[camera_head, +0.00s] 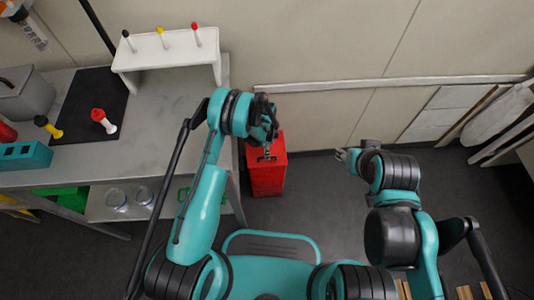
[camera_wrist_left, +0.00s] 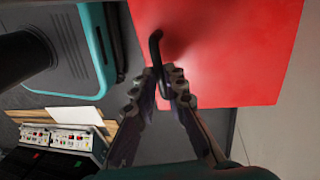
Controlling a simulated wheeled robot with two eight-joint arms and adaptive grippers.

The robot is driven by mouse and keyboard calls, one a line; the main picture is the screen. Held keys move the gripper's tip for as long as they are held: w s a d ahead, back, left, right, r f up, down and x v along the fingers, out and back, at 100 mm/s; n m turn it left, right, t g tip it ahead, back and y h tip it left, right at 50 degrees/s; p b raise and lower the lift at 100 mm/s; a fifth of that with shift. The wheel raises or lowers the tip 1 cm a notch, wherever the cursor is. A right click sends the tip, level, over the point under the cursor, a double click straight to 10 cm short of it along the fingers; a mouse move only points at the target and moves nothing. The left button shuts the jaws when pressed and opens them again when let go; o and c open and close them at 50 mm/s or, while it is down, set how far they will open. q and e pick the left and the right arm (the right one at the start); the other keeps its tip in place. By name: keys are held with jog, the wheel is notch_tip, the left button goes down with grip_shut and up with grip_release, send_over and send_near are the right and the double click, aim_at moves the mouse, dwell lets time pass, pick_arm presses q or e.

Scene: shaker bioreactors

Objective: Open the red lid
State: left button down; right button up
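The red lid (camera_wrist_left: 225,45) tops a red box (camera_head: 267,178) that stands on the floor beside the workbench. A black bar handle (camera_wrist_left: 155,48) rises from the lid. My left gripper (camera_head: 268,137) is over the box top. In the left wrist view its two fingertips (camera_wrist_left: 158,86) are a little apart, with the lower end of the handle between or just beyond them; I see no clear grip on it. The lid looks flat and closed. My right gripper (camera_head: 342,155) is to the right of the box, empty, its small fingertips apart.
The workbench (camera_head: 160,115) on the left holds a white rack (camera_head: 165,55) with several coloured-top items, a teal block (camera_head: 25,156) and a grey container (camera_head: 25,95). The wall is close behind the box. Floor is clear right of the box.

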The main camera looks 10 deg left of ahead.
pick_arm(q)
jog(key=shift+w+r, duration=0.1)
jog(key=shift+w+a+r, duration=0.1)
jog(key=shift+w+r, duration=0.25)
jog(key=shift+r, duration=0.5)
jog(key=w+a+r, duration=0.1)
jog(key=w+r, duration=0.5)
jog(key=shift+a+r+p, duration=0.25)
jog(key=shift+p, duration=0.05)
jog(key=c, duration=1.7)
grip_release()
jog(key=shift+f, duration=0.1)
jog(key=shift+o, duration=0.5)
jog(key=shift+w+f, duration=0.25)
jog(key=shift+w, duration=0.05)
jog(key=shift+s+r, duration=0.15)
